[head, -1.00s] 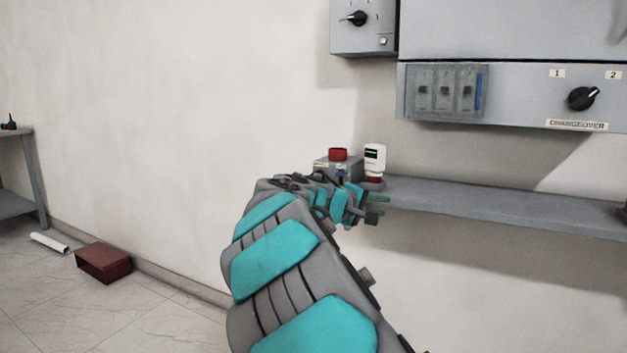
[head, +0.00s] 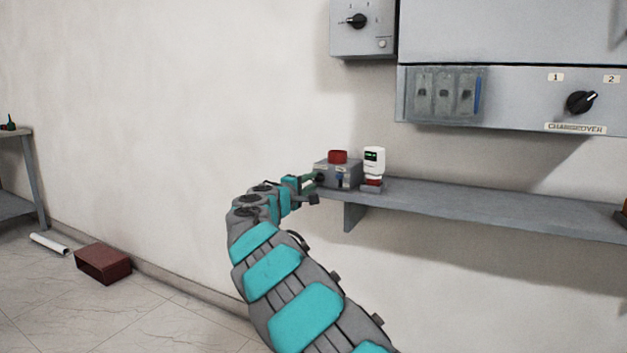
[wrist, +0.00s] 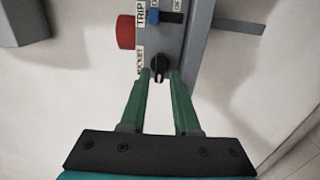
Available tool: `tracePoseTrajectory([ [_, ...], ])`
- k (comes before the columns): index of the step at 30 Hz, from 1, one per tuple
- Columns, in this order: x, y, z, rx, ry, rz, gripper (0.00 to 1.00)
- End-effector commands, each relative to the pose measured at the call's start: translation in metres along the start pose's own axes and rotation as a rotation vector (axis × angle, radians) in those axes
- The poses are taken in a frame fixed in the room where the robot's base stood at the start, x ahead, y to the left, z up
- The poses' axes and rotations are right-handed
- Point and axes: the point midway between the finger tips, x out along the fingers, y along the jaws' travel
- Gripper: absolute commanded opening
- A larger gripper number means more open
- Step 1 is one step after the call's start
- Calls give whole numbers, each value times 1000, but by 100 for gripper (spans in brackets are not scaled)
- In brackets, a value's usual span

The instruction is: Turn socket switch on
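A grey control box (head: 342,176) with a red button (head: 338,157) on top sits at the left end of the shelf. In the wrist view, a small black rotary switch (wrist: 160,66) is on its face beside a label that seems to read SOCKET. My gripper (head: 316,182) reaches the box's left side in the head view. In the wrist view, the green fingers of my gripper (wrist: 161,74) stand apart, with the switch between their tips. I cannot tell whether they touch it. The red button (wrist: 126,32) and a blue switch (wrist: 153,17) are close by, with a TRIP label.
A white device (head: 374,160) with a dark screen stands right of the box on the grey shelf (head: 480,199). A grey cabinet with a changeover knob (head: 581,102) hangs above. A smaller panel (head: 362,28) is at its left. The wall left of the box is clear.

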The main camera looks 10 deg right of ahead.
Motion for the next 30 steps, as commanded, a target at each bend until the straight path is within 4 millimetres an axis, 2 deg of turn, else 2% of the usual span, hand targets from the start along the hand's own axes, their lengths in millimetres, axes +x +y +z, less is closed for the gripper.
tracePoseTrajectory([
  [7,18,-1,0,-1,0,-2,30],
  [18,21,-1,0,-1,-1,-1,30],
  [26,21,-1,0,-1,-1,-1,1],
  [30,21,-1,0,0,-1,-1,0],
])
